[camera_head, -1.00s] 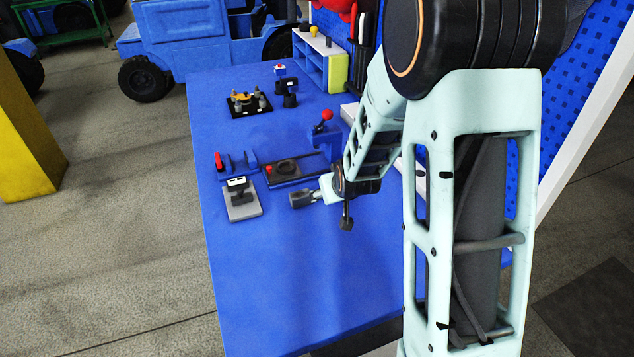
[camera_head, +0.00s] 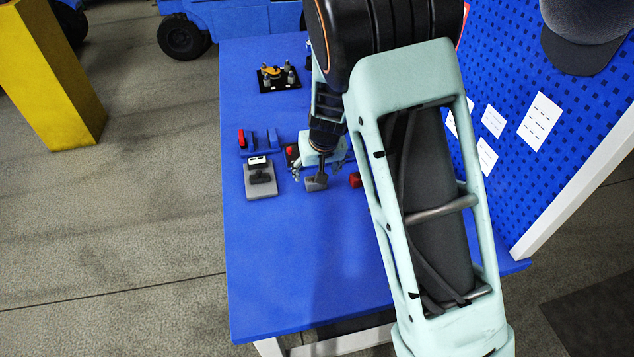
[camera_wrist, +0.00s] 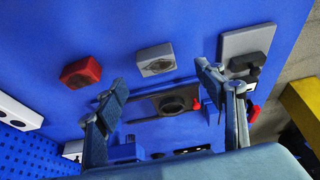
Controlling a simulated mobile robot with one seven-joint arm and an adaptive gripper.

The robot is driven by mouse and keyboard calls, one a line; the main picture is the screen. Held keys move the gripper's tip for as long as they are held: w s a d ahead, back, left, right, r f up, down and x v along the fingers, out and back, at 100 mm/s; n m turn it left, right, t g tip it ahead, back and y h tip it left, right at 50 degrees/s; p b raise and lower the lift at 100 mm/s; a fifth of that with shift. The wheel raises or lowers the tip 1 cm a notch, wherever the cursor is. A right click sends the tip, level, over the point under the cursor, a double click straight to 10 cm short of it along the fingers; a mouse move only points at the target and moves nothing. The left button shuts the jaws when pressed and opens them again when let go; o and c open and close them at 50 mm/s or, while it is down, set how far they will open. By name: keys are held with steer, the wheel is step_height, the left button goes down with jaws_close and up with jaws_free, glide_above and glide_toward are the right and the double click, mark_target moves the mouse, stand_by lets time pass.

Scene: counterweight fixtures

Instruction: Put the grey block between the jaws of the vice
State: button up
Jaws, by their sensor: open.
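The grey block (camera_head: 316,184) sits on the blue table, below my gripper (camera_head: 318,168). In the wrist view, the grey block (camera_wrist: 156,60) shows beyond and between the two spread fingertips of my gripper (camera_wrist: 162,80). The fingers are open, and I see nothing held. What looks like the vice (camera_head: 260,142) is a blue fixture with upright jaws and a red handle, to the left of and behind the block. In the wrist view its red handle (camera_wrist: 253,111) shows, but a finger hides much of the rest.
A red block (camera_head: 355,180) lies right of the grey one. A grey plate with a dark fixture (camera_head: 261,190) lies left. A dark fixture with a round recess (camera_wrist: 172,103) lies behind. A black plate with posts (camera_head: 278,87) stands farther back. The table's front is clear.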

steer(key=shift+d+x, duration=0.15)
steer(key=shift+x, duration=1.55)
steer(key=shift+d+x, duration=0.1)
steer(key=shift+x, duration=1.65)
steer(key=shift+w, duration=0.15)
steer(key=shift+c, duration=0.7)
steer(key=shift+r, duration=0.1)
steer(key=c, duration=1.3)
